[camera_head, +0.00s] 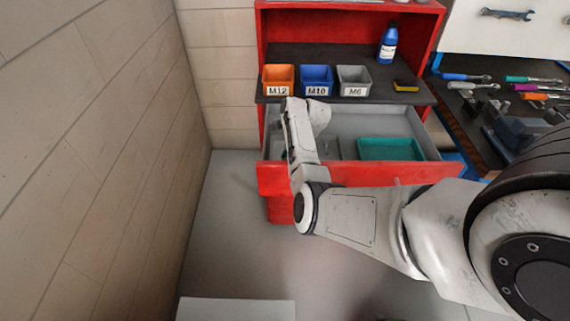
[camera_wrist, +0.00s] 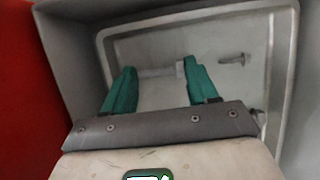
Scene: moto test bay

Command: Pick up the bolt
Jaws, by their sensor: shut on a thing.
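My gripper (camera_wrist: 159,70) reaches down into the open drawer, its two green fingers on either side of a grey bolt (camera_wrist: 158,72). The bolt lies crosswise between the fingertips, its wider end by the right finger, and the gripper is shut on it. I cannot tell whether the bolt touches the tray floor. A second bolt (camera_wrist: 232,59) lies apart, to the right of the fingers, in the same pale grey tray (camera_wrist: 284,60). In the head view, my arm's end covers the left part of the drawer and hides the fingertips.
The red cabinet's drawer (camera_head: 386,175) stands open, with a teal tray (camera_head: 390,149) at its right. On the shelf above stand orange M12 (camera_head: 278,78), blue M10 (camera_head: 316,79) and grey M6 (camera_head: 353,80) bins and a blue bottle (camera_head: 388,44). A wall is at left.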

